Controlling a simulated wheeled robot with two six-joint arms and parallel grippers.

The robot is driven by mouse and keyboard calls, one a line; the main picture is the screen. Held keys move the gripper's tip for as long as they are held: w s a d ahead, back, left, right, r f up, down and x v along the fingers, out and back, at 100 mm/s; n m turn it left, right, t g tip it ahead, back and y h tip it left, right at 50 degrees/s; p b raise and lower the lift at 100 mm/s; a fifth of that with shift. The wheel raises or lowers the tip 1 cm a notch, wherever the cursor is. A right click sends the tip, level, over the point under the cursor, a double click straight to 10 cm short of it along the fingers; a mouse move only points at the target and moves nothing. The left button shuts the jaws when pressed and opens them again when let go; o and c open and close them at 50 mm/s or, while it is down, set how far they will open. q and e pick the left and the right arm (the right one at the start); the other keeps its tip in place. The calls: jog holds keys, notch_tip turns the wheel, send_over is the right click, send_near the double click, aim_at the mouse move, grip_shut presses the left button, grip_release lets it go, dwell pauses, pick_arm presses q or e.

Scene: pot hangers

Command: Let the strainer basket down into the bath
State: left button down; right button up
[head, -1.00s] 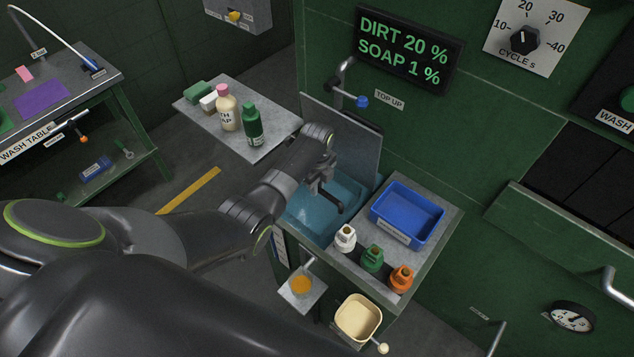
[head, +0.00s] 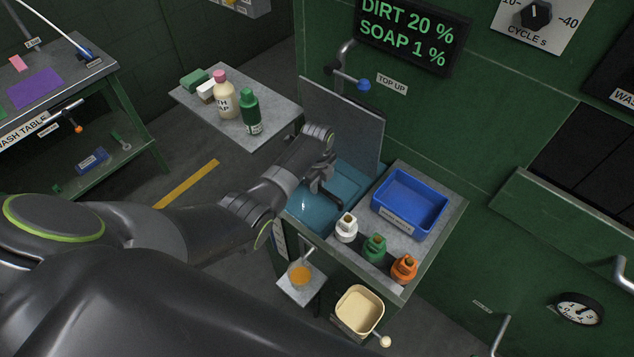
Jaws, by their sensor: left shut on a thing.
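The bath (head: 312,213) is a blue, water-filled basin in the grey-topped counter, with an upright grey lid behind it. My left gripper (head: 324,190) is over the bath, pointing down. It is shut on a dark bar, which looks like the handle of the strainer basket (head: 331,202). The body of the basket cannot be made out; the gripper and the water hide it or it is too dark to tell. My right gripper is not in view.
A blue tray (head: 408,203) sits right of the bath. A tap (head: 347,72) is on the wall behind. A side shelf (head: 275,135) with bottles stands left. A cream bin (head: 359,309) hangs below.

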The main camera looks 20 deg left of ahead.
pick_arm(q)
jog(key=shift+f+b, duration=0.4)
jog(key=shift+f, duration=0.15)
jog(key=c, duration=1.3)
grip_release()
jog(key=shift+r, duration=0.1)
notch_tip(320, 180, up, 17)
